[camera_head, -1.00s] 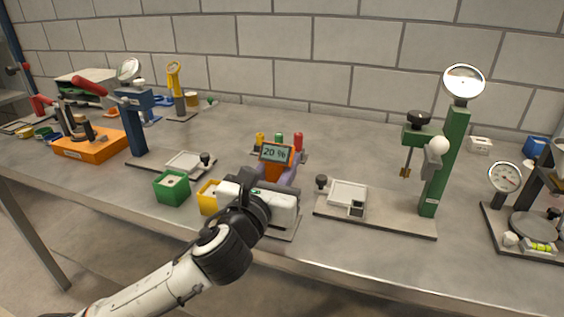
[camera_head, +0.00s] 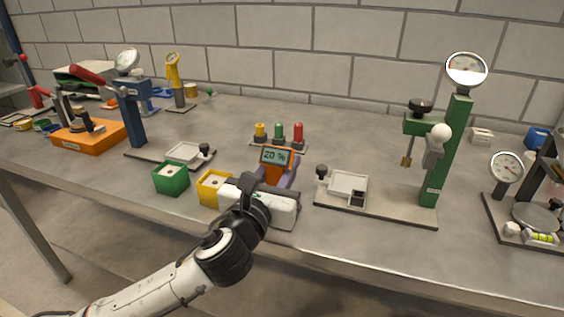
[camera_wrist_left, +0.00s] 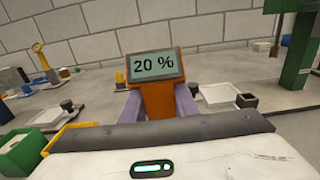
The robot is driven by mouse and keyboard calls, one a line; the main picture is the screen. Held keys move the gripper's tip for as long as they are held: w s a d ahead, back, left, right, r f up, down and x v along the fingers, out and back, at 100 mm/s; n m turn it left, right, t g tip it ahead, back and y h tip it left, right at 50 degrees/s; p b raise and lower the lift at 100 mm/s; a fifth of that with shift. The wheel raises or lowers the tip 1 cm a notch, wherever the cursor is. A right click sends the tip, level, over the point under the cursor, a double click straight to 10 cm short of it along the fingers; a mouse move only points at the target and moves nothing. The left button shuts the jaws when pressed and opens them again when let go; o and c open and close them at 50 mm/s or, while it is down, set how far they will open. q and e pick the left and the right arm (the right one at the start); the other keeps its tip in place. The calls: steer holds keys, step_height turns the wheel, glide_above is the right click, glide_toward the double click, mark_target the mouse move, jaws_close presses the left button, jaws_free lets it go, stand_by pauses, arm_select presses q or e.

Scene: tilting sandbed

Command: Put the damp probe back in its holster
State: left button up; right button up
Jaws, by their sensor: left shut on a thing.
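The damp probe (camera_head: 276,157) is an orange handheld meter with a dark-framed screen reading 20 %. It also shows upright in the left wrist view (camera_wrist_left: 153,66), screen facing me. My left gripper (camera_head: 279,175) is shut on its body, with one purple-grey finger on each side. My white and black wrist covers the probe's lower part and the bench below it. I cannot make out the holster, nor tell whether the probe's lower end touches anything. My right gripper is in neither view.
Yellow (camera_head: 212,187) and green (camera_head: 171,179) open boxes stand just left of my wrist. Yellow, green and red knobs (camera_head: 278,134) stand behind the probe. A green gauge stand (camera_head: 446,150) is at the right, a blue press (camera_head: 134,125) at the left. Bare bench lies behind the knobs.

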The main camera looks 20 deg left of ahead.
arm_select(q)
steer(key=shift+f, duration=0.1)
steer(key=o, duration=1)
steer(key=shift+c, duration=0.2)
steer(key=s, duration=1)
steer(key=shift+s+a, duration=0.15)
steer(key=shift+s, duration=0.05)
